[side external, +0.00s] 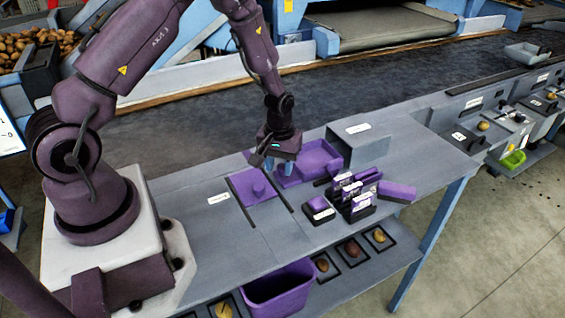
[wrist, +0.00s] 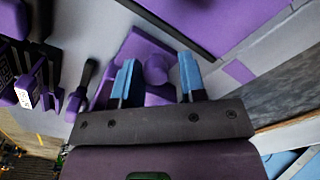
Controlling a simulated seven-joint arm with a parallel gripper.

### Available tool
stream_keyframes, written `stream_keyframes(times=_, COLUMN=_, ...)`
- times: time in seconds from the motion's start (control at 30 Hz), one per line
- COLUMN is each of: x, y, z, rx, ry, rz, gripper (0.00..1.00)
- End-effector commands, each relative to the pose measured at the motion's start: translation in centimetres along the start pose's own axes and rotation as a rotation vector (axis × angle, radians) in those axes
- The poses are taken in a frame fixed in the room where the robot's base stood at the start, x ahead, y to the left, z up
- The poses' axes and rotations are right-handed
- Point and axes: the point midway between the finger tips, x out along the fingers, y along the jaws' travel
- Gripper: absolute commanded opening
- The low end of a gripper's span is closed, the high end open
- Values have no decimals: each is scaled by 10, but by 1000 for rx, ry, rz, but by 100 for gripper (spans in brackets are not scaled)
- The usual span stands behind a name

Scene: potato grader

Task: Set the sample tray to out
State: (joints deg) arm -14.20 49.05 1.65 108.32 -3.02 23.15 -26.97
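A purple tray with raised edges (side external: 318,158) sits on the grey bench; I take it to be the sample tray. My gripper (side external: 281,159) is low over its left end. In the wrist view my gripper (wrist: 160,78) is open, its two blue fingers on either side of a round purple knob (wrist: 155,68) on a purple piece. Whether the fingers touch the knob I cannot tell. A flat purple plate with its own knob (side external: 247,184) lies to the left, beside a dark slot. The near side of the tray is partly hidden by my gripper.
A grey box (side external: 362,143) stands behind. A purple bin (side external: 278,288) sits below the bench's front edge.

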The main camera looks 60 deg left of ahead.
Motion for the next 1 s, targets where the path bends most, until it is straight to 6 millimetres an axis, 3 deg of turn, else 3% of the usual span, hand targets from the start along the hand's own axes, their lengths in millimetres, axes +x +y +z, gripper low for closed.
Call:
stream_keyframes(times=0.23, x=-1, y=1, z=-1, rx=1, ry=5, rz=3, gripper=38)
stream_keyframes(times=0.37, x=-12, y=2, z=-2, rx=1, ry=7, rz=5, gripper=38)
stream_keyframes(times=0.8, x=-103, y=1, z=-1, rx=1, ry=8, rz=5, gripper=38)
stream_keyframes(times=1.0, x=-126, y=1, z=-1, rx=0, ry=4, rz=3, gripper=38)
